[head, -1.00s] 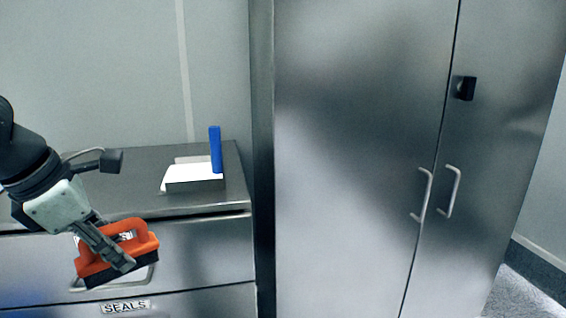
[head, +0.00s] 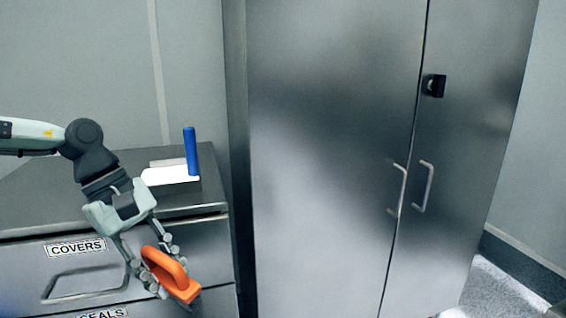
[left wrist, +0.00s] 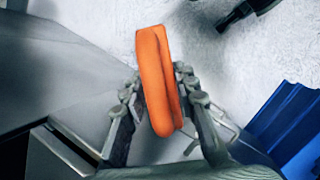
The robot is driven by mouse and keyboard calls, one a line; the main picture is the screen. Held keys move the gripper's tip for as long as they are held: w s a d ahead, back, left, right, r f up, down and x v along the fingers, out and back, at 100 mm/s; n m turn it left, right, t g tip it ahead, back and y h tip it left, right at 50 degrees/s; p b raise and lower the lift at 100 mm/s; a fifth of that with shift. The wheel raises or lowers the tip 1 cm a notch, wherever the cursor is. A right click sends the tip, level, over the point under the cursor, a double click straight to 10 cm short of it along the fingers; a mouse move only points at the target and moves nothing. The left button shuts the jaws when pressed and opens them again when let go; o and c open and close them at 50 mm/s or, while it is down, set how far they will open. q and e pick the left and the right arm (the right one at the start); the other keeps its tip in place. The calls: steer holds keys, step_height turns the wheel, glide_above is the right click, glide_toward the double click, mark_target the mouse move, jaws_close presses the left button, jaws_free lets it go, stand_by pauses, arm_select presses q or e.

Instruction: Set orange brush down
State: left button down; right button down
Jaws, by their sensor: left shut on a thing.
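The orange brush (head: 172,274) is held by its handle in my left gripper (head: 158,272), in front of the metal drawer cabinet. The brush is tilted, and its bristles are mostly hidden from view. In the left wrist view the orange brush (left wrist: 157,80) sits between the two fingers of my left gripper (left wrist: 158,105), which are shut on it. It is held in the air, clear of the cabinet top.
The drawer cabinet top (head: 60,190) has bare room at its left and middle. A white block-like item (head: 170,175) and a blue upright piece (head: 191,152) stand at its back right. A tall metal cabinet (head: 320,150) with shut doors stands to the right.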

arm_select(q)
steer(key=shift+d+f+m, duration=0.1)
steer(key=shift+d+m, duration=0.1)
steer(key=shift+m, duration=0.2)
steer(key=s+a+n+t, duration=0.1)
steer(key=s+a+n, duration=0.1)
steer(key=a, duration=0.8)
steer(key=s+a+n, duration=0.2)
steer(key=a+n, duration=0.1)
steer(key=a, duration=0.6)
steer(key=shift+s+a+t, duration=0.4)
steer(key=shift+f, duration=0.1)
